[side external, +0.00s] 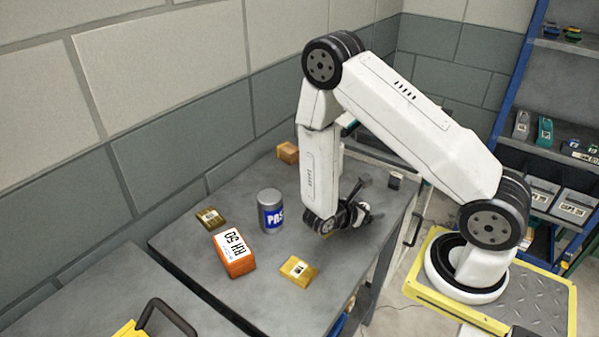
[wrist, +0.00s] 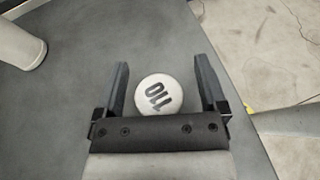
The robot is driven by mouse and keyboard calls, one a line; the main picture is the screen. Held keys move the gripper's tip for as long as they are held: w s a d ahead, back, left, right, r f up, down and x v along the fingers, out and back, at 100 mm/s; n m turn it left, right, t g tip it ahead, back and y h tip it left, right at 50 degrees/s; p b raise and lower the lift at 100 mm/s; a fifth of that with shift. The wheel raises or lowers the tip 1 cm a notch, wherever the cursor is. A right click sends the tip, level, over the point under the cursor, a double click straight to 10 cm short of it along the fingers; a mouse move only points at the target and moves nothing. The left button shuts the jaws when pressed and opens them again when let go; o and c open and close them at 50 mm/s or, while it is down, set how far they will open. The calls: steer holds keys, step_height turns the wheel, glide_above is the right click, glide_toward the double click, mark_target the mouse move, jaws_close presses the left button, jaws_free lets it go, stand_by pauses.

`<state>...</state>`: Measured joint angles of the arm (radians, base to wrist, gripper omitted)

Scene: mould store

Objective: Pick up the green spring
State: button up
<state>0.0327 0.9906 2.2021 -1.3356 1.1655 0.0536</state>
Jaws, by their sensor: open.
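I cannot make out a green spring in either view. My gripper (side external: 358,215) is low over the right part of the grey table in the side view, tilted and partly hidden by its own wrist. In the wrist view my gripper (wrist: 162,65) is open, its two dark fingers apart. A round pale disc-like top marked "110" (wrist: 160,92) shows between the fingers, with a gap on each side. I cannot tell how tall that thing is or whether the fingers are down beside it. It is not clearly visible in the side view.
The table (side external: 180,243) also holds a grey can (side external: 270,214), an orange box (side external: 233,262), a yellow box (side external: 298,271), a brown box (side external: 210,217), a cardboard block (side external: 288,152) and a small dark block (side external: 395,180). Blue-framed shelves (side external: 518,75) stand at right.

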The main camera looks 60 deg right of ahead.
jaws_close()
steer(key=shift+r, duration=0.15)
steer(key=shift+r, duration=4.85)
